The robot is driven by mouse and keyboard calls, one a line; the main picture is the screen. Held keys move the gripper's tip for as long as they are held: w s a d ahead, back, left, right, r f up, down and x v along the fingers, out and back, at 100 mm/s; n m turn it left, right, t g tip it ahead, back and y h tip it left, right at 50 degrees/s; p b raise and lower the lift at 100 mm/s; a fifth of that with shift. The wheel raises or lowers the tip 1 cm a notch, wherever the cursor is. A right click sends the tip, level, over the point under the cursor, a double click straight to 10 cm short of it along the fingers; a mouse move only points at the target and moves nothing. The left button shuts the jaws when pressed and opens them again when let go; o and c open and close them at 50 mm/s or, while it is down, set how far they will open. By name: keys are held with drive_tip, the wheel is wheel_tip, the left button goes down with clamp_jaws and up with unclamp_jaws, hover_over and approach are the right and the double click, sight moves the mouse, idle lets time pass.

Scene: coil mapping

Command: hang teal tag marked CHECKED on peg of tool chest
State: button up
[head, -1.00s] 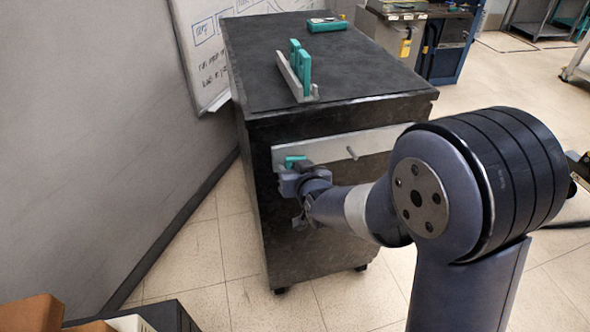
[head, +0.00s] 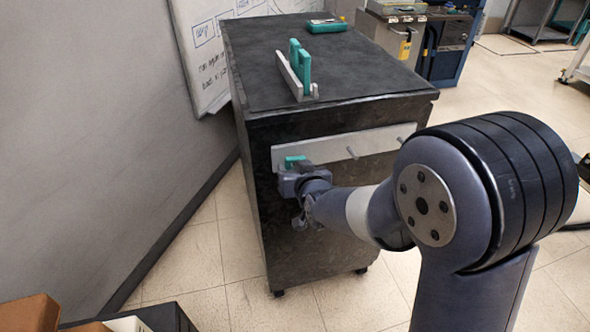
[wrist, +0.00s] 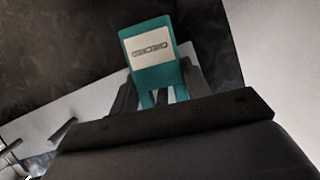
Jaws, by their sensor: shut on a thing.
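My gripper (head: 294,172) is shut on a teal tag (head: 293,161) in front of the left end of the pale peg strip (head: 318,147) on the tool chest (head: 325,231). In the wrist view the teal tag (wrist: 151,73) stands up from between my fingers, with a white label whose small dark word is blurred. The strip has a bare peg (head: 351,152) near its middle and another peg (head: 401,140) to the right. Any peg behind the tag is hidden, so I cannot tell whether the tag is on one. A peg (wrist: 63,130) also shows in the wrist view.
On the chest top are a grey rack (head: 290,76) with upright teal pieces and a teal device (head: 327,26). A grey wall (head: 90,130) is close on the left. Open floor (head: 225,275) lies around the chest.

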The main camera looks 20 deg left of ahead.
drive_tip(key=o, duration=1)
drive_tip(key=shift+w+f, duration=0.15)
drive_tip(key=shift+f, duration=0.05)
drive_tip(key=shift+o, duration=0.2)
drive_tip(key=shift+a, duration=0.1)
drive_tip(key=shift+c, duration=1.3)
drive_tip(key=shift+o, duration=0.2)
drive_tip(key=shift+o, duration=0.3)
drive_tip(key=shift+s, duration=0.3)
drive_tip(key=o, duration=0.5)
drive_tip(key=shift+s+a, duration=0.1)
drive_tip(key=v, duration=0.6)
drive_tip(key=shift+d, duration=0.35)
